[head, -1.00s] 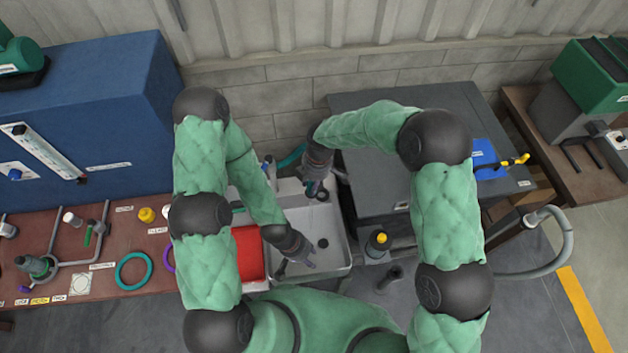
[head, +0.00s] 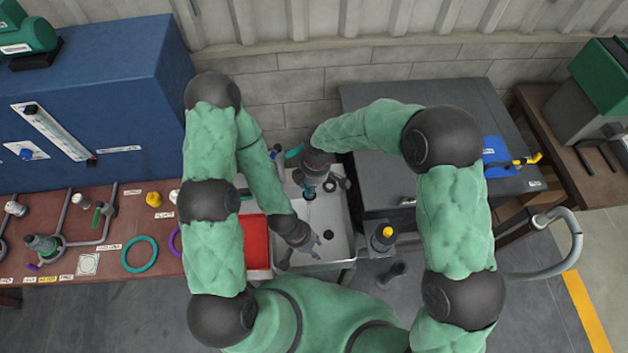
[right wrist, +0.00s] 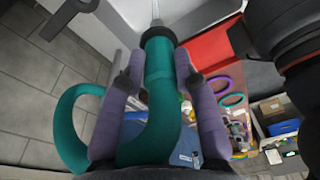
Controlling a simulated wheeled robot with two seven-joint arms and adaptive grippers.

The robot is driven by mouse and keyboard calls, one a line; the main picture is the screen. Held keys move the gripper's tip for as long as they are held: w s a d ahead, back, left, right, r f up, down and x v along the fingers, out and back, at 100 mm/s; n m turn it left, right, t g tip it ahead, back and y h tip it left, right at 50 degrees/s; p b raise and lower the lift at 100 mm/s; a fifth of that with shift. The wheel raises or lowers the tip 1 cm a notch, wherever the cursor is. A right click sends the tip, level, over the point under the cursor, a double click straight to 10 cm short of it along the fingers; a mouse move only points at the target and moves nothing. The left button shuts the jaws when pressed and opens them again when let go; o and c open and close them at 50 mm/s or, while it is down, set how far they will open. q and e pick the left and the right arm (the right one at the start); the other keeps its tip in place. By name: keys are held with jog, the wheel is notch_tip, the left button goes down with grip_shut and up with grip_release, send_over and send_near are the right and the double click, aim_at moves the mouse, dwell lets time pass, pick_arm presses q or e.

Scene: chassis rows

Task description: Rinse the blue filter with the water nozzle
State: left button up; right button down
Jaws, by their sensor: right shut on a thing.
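My right gripper (right wrist: 158,100) is shut around the teal water nozzle (right wrist: 160,75), which has a dark collar and a pale tip. In the head view the right gripper (head: 309,192) is over the back of the sink (head: 338,252), and a thin pale line runs down below it. My left gripper (head: 316,243) is low over the front of the sink, nearer my body. Its purple fingers are small, and I cannot tell their opening or whether anything is between them. I cannot make out a blue filter for certain at either gripper.
A red tray (head: 256,243) is left of the sink. The brown bench (head: 108,262) holds pipe fittings and rings. A dark cabinet (head: 375,170) stands right of the sink, with a blue item (head: 494,157) on top.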

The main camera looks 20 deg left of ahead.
jog(key=shift+s+a, duration=0.15)
jog(key=shift+s, duration=0.2)
